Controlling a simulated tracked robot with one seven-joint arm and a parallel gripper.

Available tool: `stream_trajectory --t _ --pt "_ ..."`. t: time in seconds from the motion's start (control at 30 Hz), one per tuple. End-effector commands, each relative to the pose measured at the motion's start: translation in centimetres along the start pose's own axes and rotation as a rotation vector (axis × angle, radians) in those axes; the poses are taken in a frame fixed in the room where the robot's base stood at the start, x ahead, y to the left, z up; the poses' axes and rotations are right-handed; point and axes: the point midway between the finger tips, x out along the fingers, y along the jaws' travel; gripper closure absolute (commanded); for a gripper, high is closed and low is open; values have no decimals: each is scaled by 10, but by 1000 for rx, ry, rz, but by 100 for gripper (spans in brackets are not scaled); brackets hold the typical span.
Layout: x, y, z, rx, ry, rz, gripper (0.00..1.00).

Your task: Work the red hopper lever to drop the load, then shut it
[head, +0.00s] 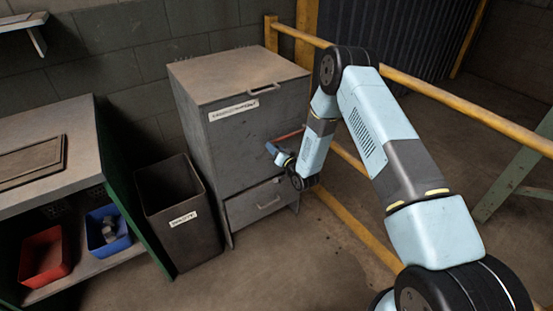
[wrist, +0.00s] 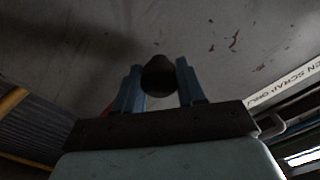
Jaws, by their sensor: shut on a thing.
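The hopper is a tall grey metal cabinet (head: 228,150) with a flat lid, a white label and a top handle. Its red lever (head: 289,135) shows as a thin bar at the front right, partly behind my arm. My gripper (head: 271,149) is at the lever's end in front of the hopper face. In the wrist view a dark round knob (wrist: 158,74) sits between the two blue fingers of my gripper (wrist: 159,82), which is shut on it. A drawer (head: 262,202) with a handle is low in the hopper; it looks shut. Its inside and any load are hidden.
A dark open bin (head: 168,225) with a label stands left of the hopper. Further left is a bench (head: 60,145) with a red bin (head: 45,256) and a blue bin (head: 107,231) below. Yellow rails (head: 465,112) run along the right. Floor in front is clear.

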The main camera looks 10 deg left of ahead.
Motion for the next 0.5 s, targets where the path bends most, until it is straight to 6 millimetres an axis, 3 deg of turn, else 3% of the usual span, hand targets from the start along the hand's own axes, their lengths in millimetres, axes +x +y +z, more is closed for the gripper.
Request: stream_trajectory --t 0.2,0.5 --pt "-1 -17 -37 192 5 4 100" --pt "-2 -30 -72 397 1 5 100"
